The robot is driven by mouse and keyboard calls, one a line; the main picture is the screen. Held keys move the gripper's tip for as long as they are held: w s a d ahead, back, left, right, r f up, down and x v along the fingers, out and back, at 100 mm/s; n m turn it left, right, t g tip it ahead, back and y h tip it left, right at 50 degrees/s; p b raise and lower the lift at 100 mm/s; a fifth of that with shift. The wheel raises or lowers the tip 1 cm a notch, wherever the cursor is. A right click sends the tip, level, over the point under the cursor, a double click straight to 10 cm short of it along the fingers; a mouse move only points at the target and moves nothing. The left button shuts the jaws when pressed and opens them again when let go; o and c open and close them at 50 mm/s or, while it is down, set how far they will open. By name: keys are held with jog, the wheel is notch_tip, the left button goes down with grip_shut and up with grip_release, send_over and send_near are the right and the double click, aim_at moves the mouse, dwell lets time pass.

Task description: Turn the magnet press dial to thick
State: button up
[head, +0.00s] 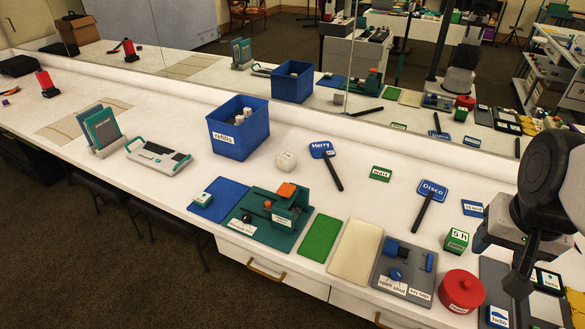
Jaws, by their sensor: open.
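The magnet press appears to be the dark green base (254,238) with a green block and an orange top (286,190), near the front edge of the counter. A small dark round knob (246,217) sits on its left part, above a white label too small to read; which way it points cannot be told. A small orange piece (268,204) is beside the block. My gripper (518,288) is at the far right, well apart from the press. It is open, with nothing seen between its fingers, though the fingers are partly hidden.
A grey board (420,282) with a blue knob and a red round pot (461,291) stand between the press and my gripper. Green (320,237) and cream (355,249) mats lie right of the press. A blue bin (240,138) stands behind it. A mirror backs the counter.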

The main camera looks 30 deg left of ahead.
jog(key=w+a+f, duration=0.2)
jog(key=w+a, duration=0.9)
jog(key=a, duration=0.3)
jog(key=n+g, duration=0.2)
send_near(246, 216)
jog(key=shift+w+d+f, duration=0.3)
jog(key=shift+w+f, duration=0.05)
jog(key=shift+f, duration=0.05)
jog(key=shift+s+a+f, duration=0.2)
jog(key=shift+a+f, duration=0.15)
jog(key=shift+f, duration=0.1)
jog(key=shift+f, duration=3.8)
